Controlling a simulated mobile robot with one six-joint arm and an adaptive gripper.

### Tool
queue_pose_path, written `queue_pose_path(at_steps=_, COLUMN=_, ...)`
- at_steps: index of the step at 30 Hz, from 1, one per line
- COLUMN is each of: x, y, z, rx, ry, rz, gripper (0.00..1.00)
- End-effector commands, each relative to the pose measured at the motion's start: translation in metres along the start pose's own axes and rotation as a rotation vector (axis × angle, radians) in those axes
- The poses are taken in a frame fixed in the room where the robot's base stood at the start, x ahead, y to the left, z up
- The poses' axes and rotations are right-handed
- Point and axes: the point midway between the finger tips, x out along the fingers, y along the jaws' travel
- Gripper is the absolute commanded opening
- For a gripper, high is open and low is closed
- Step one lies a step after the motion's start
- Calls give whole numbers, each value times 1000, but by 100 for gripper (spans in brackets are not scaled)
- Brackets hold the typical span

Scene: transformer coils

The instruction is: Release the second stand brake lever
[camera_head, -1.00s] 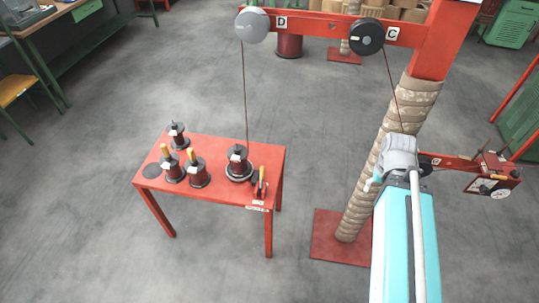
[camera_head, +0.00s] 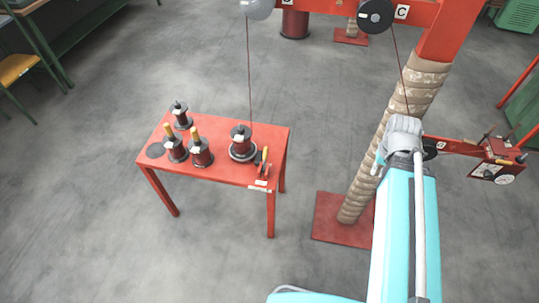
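A small brake lever (camera_head: 265,157) with an orange handle stands upright on a red bracket at the right front edge of the red table (camera_head: 225,172). Beside it, a dark red spool (camera_head: 241,138) sits on a round base, with a wire rising from it. Another red unit (camera_head: 496,160), with a dial and small upright parts, is at the right; I cannot tell which is the second stand. My teal arm reaches up the right side to a grey wrist joint. My gripper is not visible; the wrist and the arm hide that area.
Several spools, two with orange tops, stand on the table's left part. A wrapped post (camera_head: 395,135) on a red base plate (camera_head: 338,222) rises between the table and my arm. A red beam carries a grey and a black pulley (camera_head: 375,15). The floor left of the table is clear.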

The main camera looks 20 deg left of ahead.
Motion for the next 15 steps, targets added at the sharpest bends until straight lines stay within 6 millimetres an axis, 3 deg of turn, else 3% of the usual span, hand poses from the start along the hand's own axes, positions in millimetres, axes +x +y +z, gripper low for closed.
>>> queue_pose_path(at_steps=15, x=60, y=-46, z=-29, rx=48, ry=-8, rz=-196, gripper=0)
